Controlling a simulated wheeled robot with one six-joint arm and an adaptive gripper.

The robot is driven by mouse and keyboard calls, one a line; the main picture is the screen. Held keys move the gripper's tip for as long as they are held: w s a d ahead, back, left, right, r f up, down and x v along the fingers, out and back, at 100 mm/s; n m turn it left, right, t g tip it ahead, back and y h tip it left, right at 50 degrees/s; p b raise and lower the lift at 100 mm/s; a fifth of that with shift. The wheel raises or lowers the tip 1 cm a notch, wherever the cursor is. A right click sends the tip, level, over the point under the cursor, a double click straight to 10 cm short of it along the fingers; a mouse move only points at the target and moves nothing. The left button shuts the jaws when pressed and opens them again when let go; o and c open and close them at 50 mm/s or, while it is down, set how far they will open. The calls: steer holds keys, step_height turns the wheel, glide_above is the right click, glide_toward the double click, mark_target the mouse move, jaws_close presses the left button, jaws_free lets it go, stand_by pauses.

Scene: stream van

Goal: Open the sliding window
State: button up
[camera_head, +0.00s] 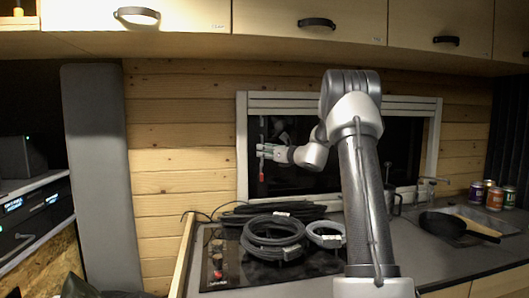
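The sliding window (438,150) has a white frame and dark panes, set in the wooden wall behind the counter. My arm crosses in front of it and hides much of its middle. My gripper (262,151) is at the left part of the window, pointing left, close to the left frame post. A thin upright piece with a red lower end (262,174) shows at the fingertips; I cannot tell whether the fingers touch it. The fingers are too small to tell whether they are open or shut. I see no clear gap between the panes.
Coiled black cables (272,231) and a grey coil (326,234) lie on the counter below the window. A black pan (442,224), a tap (427,187) and several cans (495,197) are at the right. Overhead cabinets (285,18) run above. A grey padded panel (98,170) stands left.

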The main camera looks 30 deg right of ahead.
steer(key=shift+w+a, duration=0.15)
steer(key=shift+w, duration=0.2)
jaws_close()
